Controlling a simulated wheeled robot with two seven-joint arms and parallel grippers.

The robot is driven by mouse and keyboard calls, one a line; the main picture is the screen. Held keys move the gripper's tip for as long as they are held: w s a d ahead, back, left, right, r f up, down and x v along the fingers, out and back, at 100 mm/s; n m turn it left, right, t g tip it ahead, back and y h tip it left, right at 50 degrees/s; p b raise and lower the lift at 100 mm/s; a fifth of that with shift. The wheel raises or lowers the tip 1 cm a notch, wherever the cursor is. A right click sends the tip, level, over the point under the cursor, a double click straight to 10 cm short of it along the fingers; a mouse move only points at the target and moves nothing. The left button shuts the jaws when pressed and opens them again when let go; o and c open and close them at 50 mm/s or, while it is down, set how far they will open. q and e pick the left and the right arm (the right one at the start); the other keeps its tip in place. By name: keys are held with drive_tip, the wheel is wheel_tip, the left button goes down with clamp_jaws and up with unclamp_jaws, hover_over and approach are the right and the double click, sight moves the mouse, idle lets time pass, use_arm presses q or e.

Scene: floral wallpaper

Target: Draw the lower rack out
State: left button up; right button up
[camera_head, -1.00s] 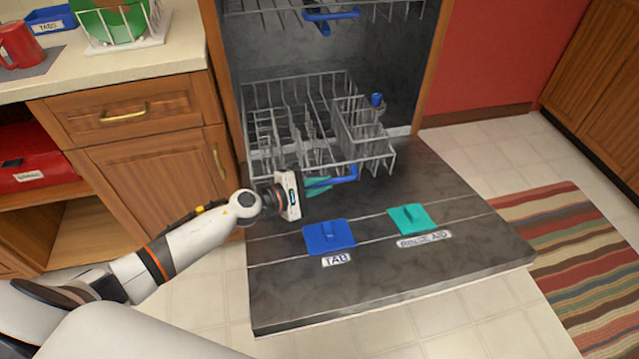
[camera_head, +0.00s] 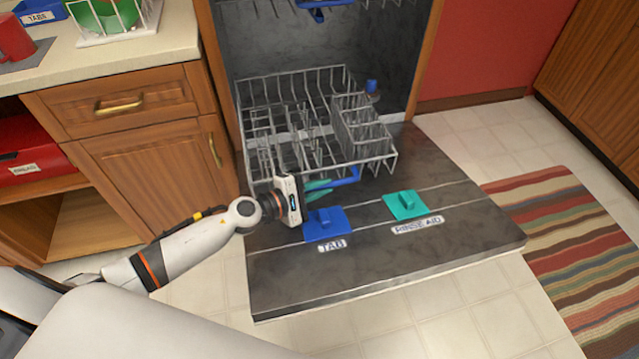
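The lower rack (camera_head: 292,140) is a grey wire basket with a cutlery section at its right. It stands partly out of the dishwasher, its front part over the lowered door (camera_head: 400,262). A blue handle (camera_head: 346,179) sticks out at the rack's front. My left gripper (camera_head: 322,188) comes in from the left, low over the door, with its teal fingers at the handle's left end. The fingers look closed on the handle, which partly hides between them. My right gripper is out of view.
A blue TAB lid (camera_head: 328,224) and a teal RINSE AID lid (camera_head: 406,205) sit on the door in front of the rack. The upper rack (camera_head: 385,4) shows at the top. Wooden cabinets (camera_head: 150,165) stand at the left. A striped rug (camera_head: 570,250) lies at the right.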

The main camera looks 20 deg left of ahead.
use_arm(q)
drive_tip(key=o, duration=0.4)
drive_tip(key=shift+o, duration=0.2)
